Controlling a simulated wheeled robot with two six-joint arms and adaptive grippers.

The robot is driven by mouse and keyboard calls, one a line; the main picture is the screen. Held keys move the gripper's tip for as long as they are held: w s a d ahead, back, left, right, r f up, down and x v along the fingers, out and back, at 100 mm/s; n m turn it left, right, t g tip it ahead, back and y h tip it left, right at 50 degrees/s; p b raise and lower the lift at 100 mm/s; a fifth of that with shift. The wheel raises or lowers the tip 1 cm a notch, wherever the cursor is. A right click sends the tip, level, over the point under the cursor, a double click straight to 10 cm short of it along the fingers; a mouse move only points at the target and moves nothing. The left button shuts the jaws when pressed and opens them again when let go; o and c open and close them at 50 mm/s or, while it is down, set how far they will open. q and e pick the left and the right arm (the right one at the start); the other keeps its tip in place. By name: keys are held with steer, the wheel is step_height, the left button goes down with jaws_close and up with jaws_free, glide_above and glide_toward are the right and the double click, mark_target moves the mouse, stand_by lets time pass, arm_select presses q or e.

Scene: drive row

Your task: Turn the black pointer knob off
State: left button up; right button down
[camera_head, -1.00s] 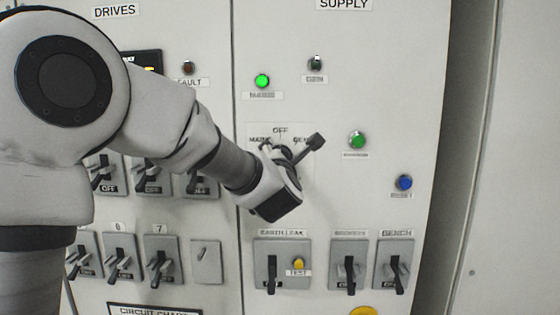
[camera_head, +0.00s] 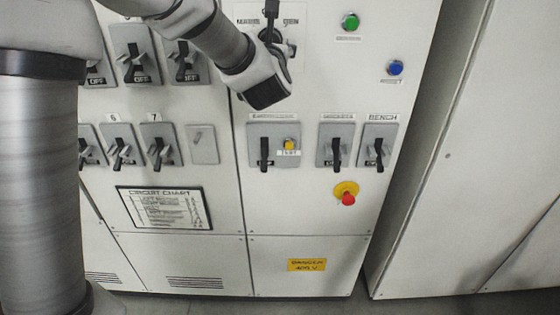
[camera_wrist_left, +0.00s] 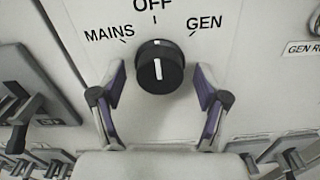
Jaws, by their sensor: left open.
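The black pointer knob (camera_wrist_left: 160,66) sits on the white panel in the left wrist view, under the labels MAINS, OFF and GEN. Its white mark points up, roughly at OFF. My left gripper (camera_wrist_left: 158,76) is open, with one finger on each side of the knob and a visible gap to it. In the head view the knob (camera_head: 270,35) is near the top edge, largely hidden by dark gripper parts, and the OFF label is covered or out of frame. My right gripper is not in view.
Below are the earth leak switch (camera_head: 264,151), two more lever switches and a red emergency button (camera_head: 348,198). A green lamp (camera_head: 350,21) and a blue button (camera_head: 395,67) are to the right. Drive switches (camera_head: 160,146) fill the left panel. The lower panels are clear of switches.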

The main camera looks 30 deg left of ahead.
arm_select(q)
steer(key=s+d+n+b, duration=0.2)
steer(key=s+d+b, duration=0.15)
steer(key=s, duration=0.35)
steer(key=s+d+f+m+g+h+p, duration=0.1)
steer(key=d+f+m+g+h, duration=0.1)
steer(key=f+m, duration=0.9)
steer(key=s+d+f+m+g+h, duration=0.2)
steer(key=f+m, duration=0.9)
steer(key=f, duration=1.2)
steer(key=shift+d+f+m+g+h+p, duration=0.25)
steer(key=shift+d+m+g+h+p, duration=0.15)
steer(key=shift+d+g+h, duration=0.55)
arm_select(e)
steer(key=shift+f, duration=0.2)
arm_select(q)
steer(key=shift+a+g, duration=0.25)
